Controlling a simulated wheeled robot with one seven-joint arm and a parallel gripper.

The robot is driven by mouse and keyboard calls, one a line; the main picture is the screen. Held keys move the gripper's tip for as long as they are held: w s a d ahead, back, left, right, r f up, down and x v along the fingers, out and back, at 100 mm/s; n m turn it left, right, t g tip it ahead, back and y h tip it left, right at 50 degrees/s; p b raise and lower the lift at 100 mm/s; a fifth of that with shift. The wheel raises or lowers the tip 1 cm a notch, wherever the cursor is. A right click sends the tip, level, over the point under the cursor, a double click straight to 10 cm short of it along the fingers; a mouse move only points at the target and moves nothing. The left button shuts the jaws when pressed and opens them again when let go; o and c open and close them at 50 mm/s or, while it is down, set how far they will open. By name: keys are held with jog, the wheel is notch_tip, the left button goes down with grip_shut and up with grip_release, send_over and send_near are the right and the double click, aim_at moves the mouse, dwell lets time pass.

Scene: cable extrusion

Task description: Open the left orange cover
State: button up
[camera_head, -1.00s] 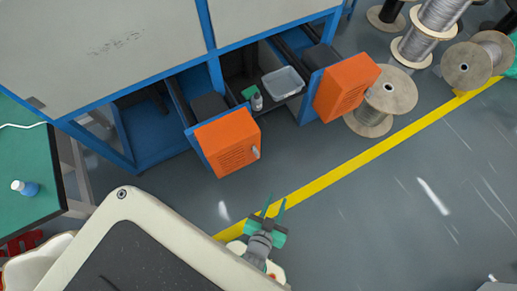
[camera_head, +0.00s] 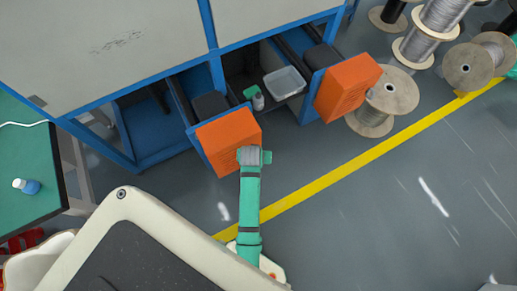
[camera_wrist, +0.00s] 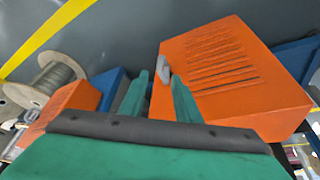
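The left orange cover (camera_head: 222,135) is a slotted orange box on the front of the blue machine frame. It fills the right half of the wrist view (camera_wrist: 232,75). Its small grey handle (camera_wrist: 163,68) shows in the wrist view at the cover's near edge; my arm hides it in the head view. My green gripper (camera_wrist: 159,76) has its two fingers apart, with the handle in line with the gap at the fingertips. I cannot tell whether either finger touches the handle. In the head view my wrist hides the fingers, at the cover's lower right corner.
The right orange cover (camera_head: 345,87) stands to the right. Between the covers are a clear tray (camera_head: 284,81) and a small bottle (camera_head: 257,100). Wooden cable spools (camera_head: 385,98) stand further right. A green table (camera_head: 28,150) is at left. The floor in front is clear.

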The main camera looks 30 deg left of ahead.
jog(key=x, duration=1.1)
jog(key=shift+r, duration=0.1)
